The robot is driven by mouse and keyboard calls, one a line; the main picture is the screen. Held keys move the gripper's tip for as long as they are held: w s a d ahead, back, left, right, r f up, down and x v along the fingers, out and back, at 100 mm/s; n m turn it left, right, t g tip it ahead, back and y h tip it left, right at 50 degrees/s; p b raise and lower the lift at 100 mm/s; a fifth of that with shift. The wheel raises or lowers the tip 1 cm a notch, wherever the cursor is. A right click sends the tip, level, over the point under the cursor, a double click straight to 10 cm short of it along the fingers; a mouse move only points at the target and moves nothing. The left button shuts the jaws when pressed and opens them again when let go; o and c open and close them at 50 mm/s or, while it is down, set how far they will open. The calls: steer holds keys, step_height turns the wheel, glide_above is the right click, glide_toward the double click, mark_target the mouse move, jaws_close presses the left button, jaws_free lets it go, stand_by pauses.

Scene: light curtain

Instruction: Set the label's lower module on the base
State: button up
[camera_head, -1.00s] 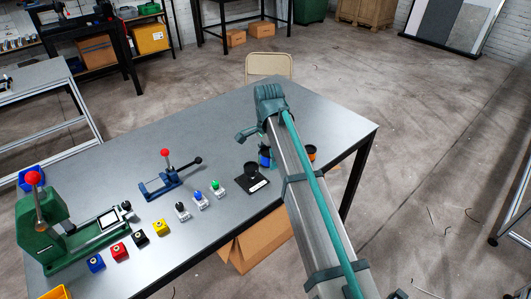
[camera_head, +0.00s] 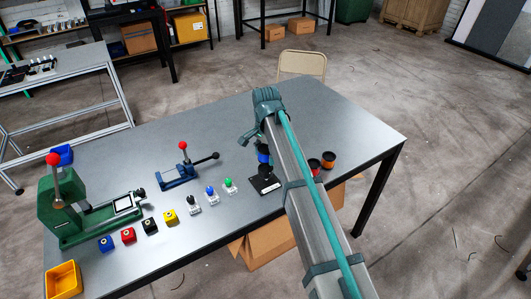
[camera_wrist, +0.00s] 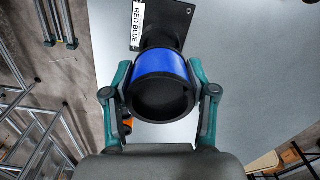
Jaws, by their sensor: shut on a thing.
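My gripper (camera_wrist: 160,98) is shut on a blue module (camera_wrist: 162,66), a short cylinder with black ends. The head view also shows the blue module (camera_head: 263,154), upright or nearly so, directly above the base. The base (camera_head: 265,187) is a black plate with a dark round socket (camera_head: 265,171) and a white label. In the wrist view the label (camera_wrist: 138,25) reads "RED BLUE". The module hides part of the socket, and I cannot tell whether they touch.
The table's far middle is clear.

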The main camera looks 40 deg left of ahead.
mark_target(266, 169)
steer(key=shift+f+b, duration=0.9)
steer(key=shift+f, duration=0.75)
steer(key=shift+r, duration=0.1)
steer(key=shift+m+p, duration=0.3)
steer(key=shift+f, duration=0.65)
stand_by(1.1)
